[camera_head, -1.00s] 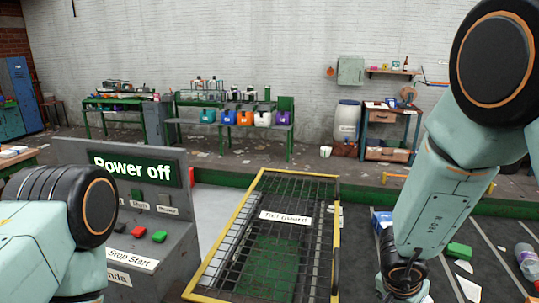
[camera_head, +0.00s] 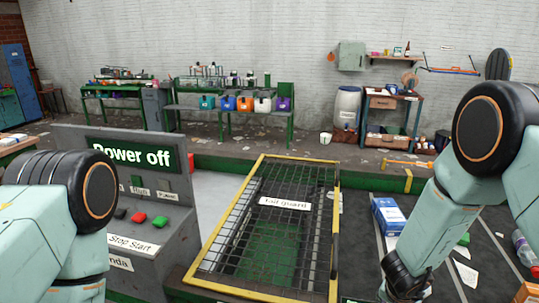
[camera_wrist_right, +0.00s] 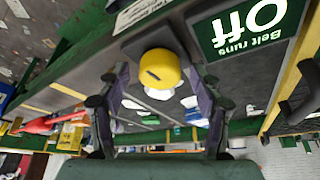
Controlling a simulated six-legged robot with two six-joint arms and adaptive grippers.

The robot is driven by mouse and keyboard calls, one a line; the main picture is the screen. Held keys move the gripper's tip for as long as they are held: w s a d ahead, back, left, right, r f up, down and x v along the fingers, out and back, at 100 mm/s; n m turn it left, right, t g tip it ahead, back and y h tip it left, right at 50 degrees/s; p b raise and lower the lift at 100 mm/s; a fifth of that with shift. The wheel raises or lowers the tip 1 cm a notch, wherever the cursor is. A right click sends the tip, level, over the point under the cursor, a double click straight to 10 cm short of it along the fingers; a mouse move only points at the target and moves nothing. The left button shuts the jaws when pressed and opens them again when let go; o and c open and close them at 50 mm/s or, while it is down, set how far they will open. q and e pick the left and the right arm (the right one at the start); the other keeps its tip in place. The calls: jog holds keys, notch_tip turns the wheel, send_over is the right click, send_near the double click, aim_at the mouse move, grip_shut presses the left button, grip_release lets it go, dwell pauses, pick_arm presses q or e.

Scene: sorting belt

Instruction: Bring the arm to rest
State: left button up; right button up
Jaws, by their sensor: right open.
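My right arm (camera_head: 455,205) comes in from the right in the head view, its wrist low at the bottom edge. The fingers are out of sight there. In the right wrist view my right gripper (camera_wrist_right: 158,75) is open, its two dark fingers spread apart. A round yellow knob (camera_wrist_right: 160,68) on a grey mount shows between and beyond the fingertips. I cannot tell whether they touch it. A green sign (camera_wrist_right: 245,25) beside it reads "Belt runs Off". My left arm (camera_head: 55,205) is at the lower left; its gripper is out of view.
A grey console (camera_head: 170,245) with a "Power off" display (camera_head: 135,154) and buttons stands at left. A yellow-framed mesh tail guard (camera_head: 270,240) is in the middle. The dark belt (camera_head: 480,240) at right carries a blue-and-white box (camera_head: 388,215), a bottle (camera_head: 524,247) and scraps.

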jog(key=shift+s+d+n+t+y, duration=0.1)
jog(key=shift+n+t+y, duration=0.3)
jog(key=shift+n, duration=0.9)
jog(key=shift+s+n+t+y, duration=0.1)
jog(key=shift+n+y, duration=0.5)
jog(key=shift+n, duration=0.7)
jog(key=d+v, duration=0.1)
jog(key=v, duration=0.6)
jog(key=shift+a+r, duration=0.3)
jog(key=shift+a, duration=0.25)
jog(key=shift+s, duration=0.1)
